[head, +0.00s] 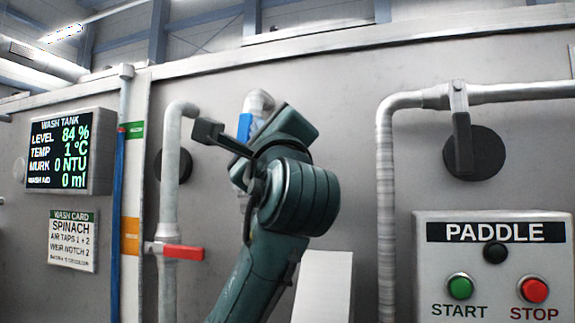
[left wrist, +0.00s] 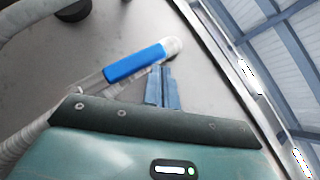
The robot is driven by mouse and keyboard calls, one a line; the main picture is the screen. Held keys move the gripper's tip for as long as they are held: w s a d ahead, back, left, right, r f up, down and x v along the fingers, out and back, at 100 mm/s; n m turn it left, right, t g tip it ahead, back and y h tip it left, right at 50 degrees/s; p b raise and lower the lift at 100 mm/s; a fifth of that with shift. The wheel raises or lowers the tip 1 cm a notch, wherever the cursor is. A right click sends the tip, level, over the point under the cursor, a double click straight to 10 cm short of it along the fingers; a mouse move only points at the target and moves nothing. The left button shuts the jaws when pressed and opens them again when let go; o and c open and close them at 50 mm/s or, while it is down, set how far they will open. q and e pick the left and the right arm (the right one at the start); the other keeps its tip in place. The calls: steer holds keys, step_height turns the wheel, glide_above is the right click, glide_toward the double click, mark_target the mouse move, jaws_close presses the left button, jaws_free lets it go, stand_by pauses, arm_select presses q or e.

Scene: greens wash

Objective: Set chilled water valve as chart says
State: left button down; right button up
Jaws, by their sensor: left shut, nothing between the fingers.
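A blue valve handle (head: 245,127) sits on a grey pipe in the middle of the head view, partly hidden by my left gripper (head: 286,128). In the left wrist view, the blue handle (left wrist: 138,62) lies roughly along its pipe. My left gripper's fingers (left wrist: 163,76) are shut and empty, close beside the handle's end; I cannot tell whether they touch it. A wash card (head: 72,240) reads SPINACH, AIR TAPS 1 + 2, WEIR NOTCH 2; its bottom line is too small to read. My right gripper is not in view.
A wash tank display (head: 62,151) shows level 84 %, temp 1 °C, murk 0 NTU, wash aid 0 ml. A red valve handle (head: 183,252) lies crosswise on the left pipe. A PADDLE panel (head: 425,270) with START and STOP buttons and a large pipe (head: 386,200) stand right.

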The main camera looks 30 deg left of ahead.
arm_select(q)
steer(key=shift+s+a+r, duration=0.1)
steer(key=shift+a+r, duration=0.15)
steer(key=shift+a, duration=0.25)
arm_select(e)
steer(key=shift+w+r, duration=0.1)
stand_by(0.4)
